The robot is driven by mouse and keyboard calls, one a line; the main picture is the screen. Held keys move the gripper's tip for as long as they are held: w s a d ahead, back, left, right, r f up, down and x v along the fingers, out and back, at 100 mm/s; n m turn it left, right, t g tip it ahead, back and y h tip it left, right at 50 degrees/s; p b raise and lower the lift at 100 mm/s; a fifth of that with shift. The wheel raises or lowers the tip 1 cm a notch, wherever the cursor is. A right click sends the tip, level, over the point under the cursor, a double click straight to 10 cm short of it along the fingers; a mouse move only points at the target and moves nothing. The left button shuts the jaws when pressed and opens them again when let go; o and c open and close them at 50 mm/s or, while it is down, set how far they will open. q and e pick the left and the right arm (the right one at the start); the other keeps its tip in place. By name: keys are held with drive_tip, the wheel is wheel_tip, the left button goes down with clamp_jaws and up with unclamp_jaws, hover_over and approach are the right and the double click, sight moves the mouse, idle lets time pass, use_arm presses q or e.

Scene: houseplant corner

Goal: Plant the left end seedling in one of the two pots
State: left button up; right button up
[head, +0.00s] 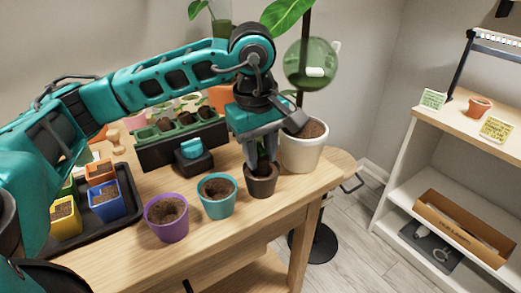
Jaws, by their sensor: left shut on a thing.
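My left gripper (262,158) points down at the mouth of a small dark brown pot (261,187). It is shut on a green seedling (263,152), mostly hidden between the fingers. I cannot tell whether its roots touch the soil. A teal pot (216,208) and a purple pot (167,232), both with soil, stand to the left along the front of the table. Behind them is a dark seedling tray (160,155) with green cells and dark soil plugs. My right gripper is not in view.
A large white pot (303,156) with a tall plant stands close right of the gripper. A black block with a teal top (193,157) sits before the tray. A black tray (126,204) holds yellow, blue and orange pots at left. A shelf (455,150) stands right.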

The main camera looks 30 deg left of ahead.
sight(262, 156)
use_arm(q)
drive_tip(key=shift+f+b, duration=0.3)
drive_tip(key=shift+f, duration=0.15)
drive_tip(key=o, duration=1.1)
drive_tip(key=shift+o, duration=0.2)
drive_tip(key=o, duration=0.3)
drive_tip(key=shift+o, duration=0.2)
drive_tip(key=shift+r, duration=0.1)
drive_tip(key=shift+r+p, duration=1.4)
drive_tip(key=shift+r, duration=0.6)
drive_tip(key=shift+r+p, duration=0.95)
drive_tip(key=shift+r, duration=0.55)
